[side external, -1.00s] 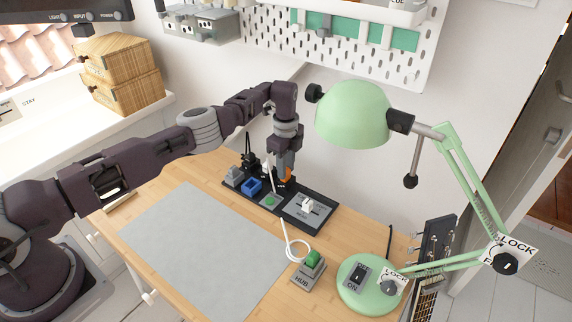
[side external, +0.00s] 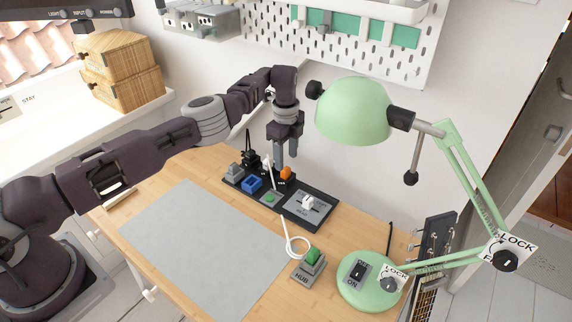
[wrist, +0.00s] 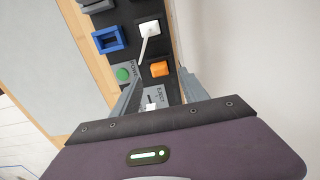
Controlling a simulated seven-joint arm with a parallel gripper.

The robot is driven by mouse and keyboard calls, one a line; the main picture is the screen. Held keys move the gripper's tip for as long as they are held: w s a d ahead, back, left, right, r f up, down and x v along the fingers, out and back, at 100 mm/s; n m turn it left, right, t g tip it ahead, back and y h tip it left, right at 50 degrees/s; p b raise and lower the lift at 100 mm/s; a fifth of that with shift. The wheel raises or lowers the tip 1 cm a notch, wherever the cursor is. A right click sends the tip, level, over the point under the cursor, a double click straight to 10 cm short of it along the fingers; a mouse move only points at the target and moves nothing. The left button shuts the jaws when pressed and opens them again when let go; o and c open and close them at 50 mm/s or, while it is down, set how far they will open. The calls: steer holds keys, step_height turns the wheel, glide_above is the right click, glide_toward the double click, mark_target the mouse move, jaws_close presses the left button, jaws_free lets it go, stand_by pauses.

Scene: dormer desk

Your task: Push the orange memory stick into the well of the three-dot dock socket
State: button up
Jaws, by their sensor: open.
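The orange memory stick (side external: 286,172) stands at the back edge of the black dock (side external: 326,222), right of a white plug. It also shows in the wrist view (wrist: 160,69) as an orange block in a dark surround. The three dots of its socket are not readable, and how deep it sits is hard to tell. My gripper (side external: 286,164) is open and empty, just above the stick. In the wrist view its two grey fingers (wrist: 160,88) are spread, apart from the stick.
The dock also holds a blue square frame (side external: 252,185), a white plug (side external: 267,163) with a cable, a green power button (side external: 270,198) and an eject panel (side external: 308,207). A hub (side external: 309,265) and a green lamp (side external: 354,112) stand to the right. The grey mat (side external: 205,245) is clear.

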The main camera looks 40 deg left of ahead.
steer(key=shift+r, duration=1.55)
steer(key=shift+r, duration=0.1)
steer(key=a+r+n, duration=0.4)
steer(key=a+r, duration=0.1)
steer(key=r, duration=0.2)
step_height(320, 180, up, 14)
steer(key=n+t+h, duration=0.1)
steer(key=n+t, duration=0.1)
steer(key=n, duration=0.5)
glide_above(286, 168)
steer(key=s+a, duration=0.7)
steer(key=s, duration=0.1)
steer(key=s+r+n+h, duration=0.1)
steer(key=s+r+n, duration=0.1)
steer(key=s+r, duration=0.25)
steer(key=s+d+r+n+t, duration=0.1)
steer(key=s+d+r, duration=0.15)
steer(key=s, duration=0.35)
steer(key=s+d+r+n, duration=0.2)
steer(key=s+r, duration=0.1)
steer(key=s, duration=0.4)
steer(key=s+d+f+n+t+y, duration=0.1)
steer(key=s+f, duration=0.1)
steer(key=s, duration=0.7)
steer(key=s+d+f+n+t+y, duration=0.1)
steer(key=s+d+f, duration=0.1)
steer(key=s, duration=0.7)
steer(key=shift+s+f, duration=0.25)
steer(key=shift+s, duration=0.1)
